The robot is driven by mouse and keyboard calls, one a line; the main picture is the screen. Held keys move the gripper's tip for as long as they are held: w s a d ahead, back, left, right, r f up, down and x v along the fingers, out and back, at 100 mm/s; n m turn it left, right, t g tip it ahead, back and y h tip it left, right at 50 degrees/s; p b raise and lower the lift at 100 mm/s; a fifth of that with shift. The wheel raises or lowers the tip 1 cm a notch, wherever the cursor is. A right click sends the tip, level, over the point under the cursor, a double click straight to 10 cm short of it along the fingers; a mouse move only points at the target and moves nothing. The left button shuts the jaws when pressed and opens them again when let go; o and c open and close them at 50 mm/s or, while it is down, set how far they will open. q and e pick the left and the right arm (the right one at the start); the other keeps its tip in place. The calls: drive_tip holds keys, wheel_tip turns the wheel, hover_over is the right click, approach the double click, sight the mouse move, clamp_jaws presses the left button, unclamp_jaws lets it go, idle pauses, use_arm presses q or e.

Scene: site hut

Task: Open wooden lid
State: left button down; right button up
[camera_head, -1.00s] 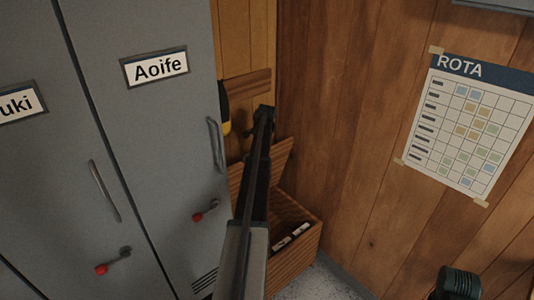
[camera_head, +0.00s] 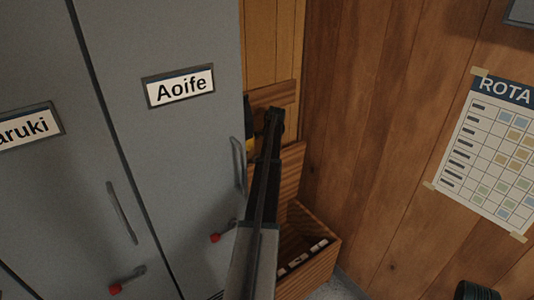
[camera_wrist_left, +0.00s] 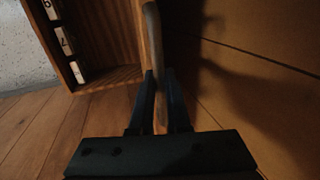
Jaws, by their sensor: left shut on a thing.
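The wooden lid (camera_head: 291,160) stands steeply raised at the back of a slatted wooden box (camera_head: 318,272), in the corner beside the lockers. The box is open at the top. My left gripper (camera_head: 272,118) is at the lid's upper part, and the arm hides much of the lid. The box (camera_wrist_left: 103,72) lies to the upper left there. My right gripper is not in view.
A grey locker (camera_head: 190,140) marked Aoife stands close left of my arm, with a protruding handle (camera_head: 238,165) and a red-tipped lever (camera_head: 222,235). A plank wall with a rota sheet (camera_head: 500,150) is on the right. White-labelled items (camera_head: 303,256) lie in the box.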

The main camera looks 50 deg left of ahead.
use_arm(q)
drive_tip(key=c, duration=0.9)
unclamp_jaws()
drive_tip(key=shift+r, duration=0.15)
drive_tip(key=p+v, duration=1.3)
drive_tip(key=shift+d+r, duration=0.15)
drive_tip(key=shift+r, duration=0.2)
drive_tip(key=shift+f, duration=0.1)
drive_tip(key=shift+d, duration=0.1)
